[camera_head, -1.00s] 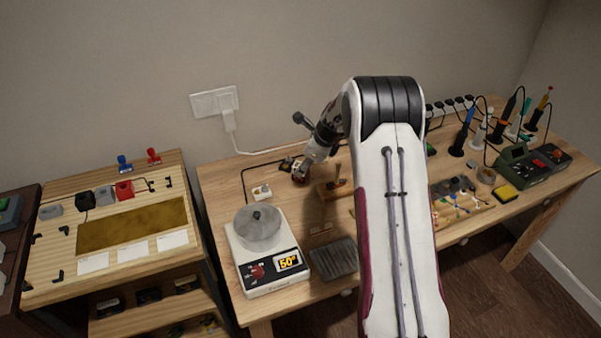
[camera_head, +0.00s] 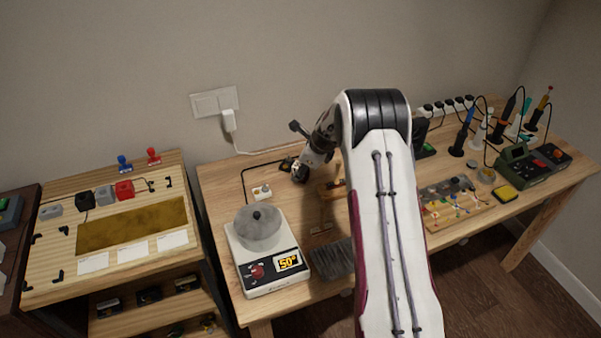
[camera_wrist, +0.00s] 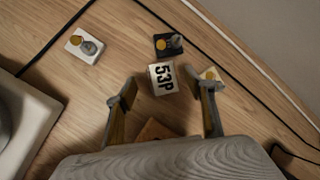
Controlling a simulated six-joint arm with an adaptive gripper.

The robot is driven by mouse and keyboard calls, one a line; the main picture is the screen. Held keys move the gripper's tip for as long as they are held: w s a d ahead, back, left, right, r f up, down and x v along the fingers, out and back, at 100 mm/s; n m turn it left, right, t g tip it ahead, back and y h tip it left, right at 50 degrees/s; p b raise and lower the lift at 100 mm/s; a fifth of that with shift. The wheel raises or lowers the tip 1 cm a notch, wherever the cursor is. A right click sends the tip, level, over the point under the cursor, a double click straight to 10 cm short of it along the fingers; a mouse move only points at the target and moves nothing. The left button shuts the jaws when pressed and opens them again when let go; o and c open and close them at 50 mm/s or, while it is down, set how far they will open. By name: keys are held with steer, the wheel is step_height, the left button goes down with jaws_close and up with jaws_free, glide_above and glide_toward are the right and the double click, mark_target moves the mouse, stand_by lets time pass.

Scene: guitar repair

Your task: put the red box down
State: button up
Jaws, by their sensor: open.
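A red box (camera_head: 125,190) sits on the left wooden board, next to grey boxes, apart from my gripper. My gripper (camera_head: 300,173) is low over the back left part of the workbench, and its fingertips are small and dark in the head view. In the wrist view my gripper (camera_wrist: 167,91) is open, with its two fingers well apart. A small pale block marked "53P" (camera_wrist: 163,78) lies on the bench just ahead of and between the fingertips, not clamped. No red box shows in the wrist view.
A dark block with a gold disc (camera_wrist: 168,45) and a white one (camera_wrist: 83,45) lie near the fingers. Black cables run behind.

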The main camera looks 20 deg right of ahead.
steer(key=shift+x, duration=1.2)
steer(key=shift+r, duration=0.1)
jaws_close()
